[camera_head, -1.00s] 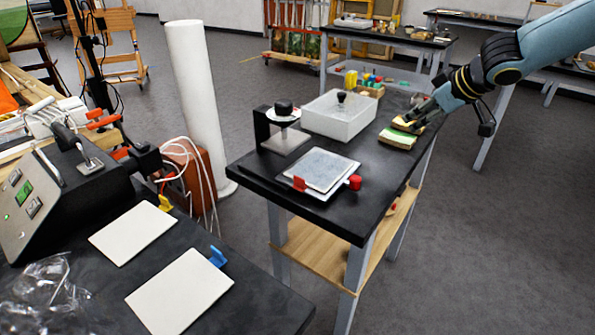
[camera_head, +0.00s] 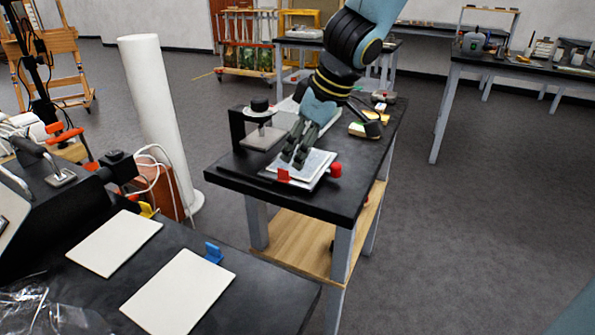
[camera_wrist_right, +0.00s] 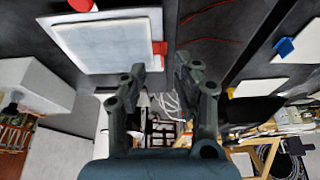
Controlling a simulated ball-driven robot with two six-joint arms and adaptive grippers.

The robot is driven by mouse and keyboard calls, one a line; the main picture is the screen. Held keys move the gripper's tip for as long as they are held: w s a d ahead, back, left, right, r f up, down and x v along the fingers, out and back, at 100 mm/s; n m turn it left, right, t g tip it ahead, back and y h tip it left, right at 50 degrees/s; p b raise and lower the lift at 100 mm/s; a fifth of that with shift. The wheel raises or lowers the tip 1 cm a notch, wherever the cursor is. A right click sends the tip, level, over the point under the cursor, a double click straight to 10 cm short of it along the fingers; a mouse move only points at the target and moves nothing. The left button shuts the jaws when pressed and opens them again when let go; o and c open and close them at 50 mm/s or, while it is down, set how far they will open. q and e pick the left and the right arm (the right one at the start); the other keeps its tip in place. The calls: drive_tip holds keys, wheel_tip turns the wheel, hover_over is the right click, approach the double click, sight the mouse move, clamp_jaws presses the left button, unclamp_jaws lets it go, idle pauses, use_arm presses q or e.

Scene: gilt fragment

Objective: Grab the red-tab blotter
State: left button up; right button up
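The red-tab blotter (camera_head: 318,161) is a pale flat sheet on the black side table, with a red tab at its near-left corner and a red knob at its right. A slightly smaller pale panel seems to lie on it. It also shows at upper left in the right wrist view (camera_wrist_right: 60,32). My right gripper (camera_head: 293,160) points down over its left part in the head view, hiding some of it. In the right wrist view my right gripper (camera_wrist_right: 169,62) has its fingers apart with nothing between them; contact with the blotter cannot be told. My left gripper is not in view.
A black stand with a round knob (camera_head: 260,104) is left of the blotter. A white tray (camera_head: 310,110) is partly behind my arm. A blue-tab sheet (camera_head: 180,290) and another pale sheet (camera_head: 115,243) lie on the near table.

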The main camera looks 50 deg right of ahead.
sight(291, 182)
drive_tip(key=b+x, duration=0.4)
drive_tip(key=x, duration=0.1)
drive_tip(key=shift+a+f+b, duration=0.1)
drive_tip(key=shift+a+b, duration=0.05)
drive_tip(key=shift+b, duration=0.15)
clamp_jaws()
